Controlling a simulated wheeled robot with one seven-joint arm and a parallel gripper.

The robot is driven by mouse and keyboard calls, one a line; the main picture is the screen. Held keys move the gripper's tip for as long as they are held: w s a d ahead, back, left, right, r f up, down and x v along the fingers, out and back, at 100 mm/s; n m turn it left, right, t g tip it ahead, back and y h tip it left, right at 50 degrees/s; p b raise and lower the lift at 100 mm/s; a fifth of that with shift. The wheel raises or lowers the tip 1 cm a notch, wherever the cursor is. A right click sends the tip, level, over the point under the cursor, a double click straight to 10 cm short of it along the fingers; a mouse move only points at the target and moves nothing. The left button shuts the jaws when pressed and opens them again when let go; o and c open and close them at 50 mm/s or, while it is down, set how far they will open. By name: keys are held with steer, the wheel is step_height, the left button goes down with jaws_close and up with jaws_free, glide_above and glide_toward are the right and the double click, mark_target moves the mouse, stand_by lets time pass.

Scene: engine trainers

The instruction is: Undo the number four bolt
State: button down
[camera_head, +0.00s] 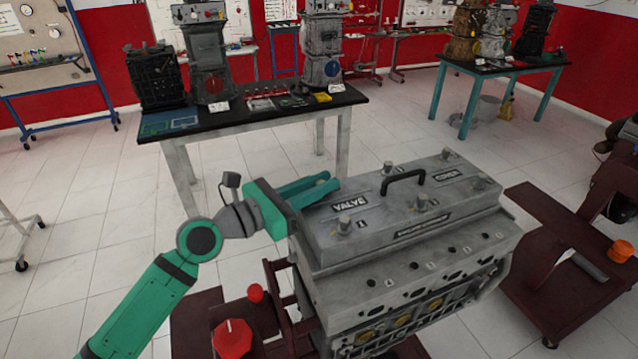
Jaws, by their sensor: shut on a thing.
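The engine's grey valve cover (400,215) has a black handle (403,178) and several upright bolts. Along its near edge are a left bolt (344,225), a middle bolt (421,202) and a right bolt (480,181). Along its far edge are a middle bolt (388,168) and a right bolt (446,154). My gripper (332,181) reaches in from the left over the cover's far left corner. Its teal fingers are shut on what appears to be the bolt at that corner, which they hide. I cannot read that bolt's number.
The engine block (420,285) stands on a dark red stand with red knobs (232,338) at the front left. A black-topped table (250,112) with engine models is behind. Another dark red stand (560,270) is at the right. Tiled floor lies open between.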

steer(key=shift+s+n+t+y, duration=0.1)
steer(key=shift+n+t+y, duration=0.4)
steer(key=shift+t, duration=0.1)
stand_by(0.3)
steer(key=c, duration=1.7)
jaws_free()
steer(key=shift+a, duration=0.35)
steer(key=shift+v, duration=5.2)
steer(key=shift+s+d, duration=0.1)
steer(key=shift+d, duration=0.05)
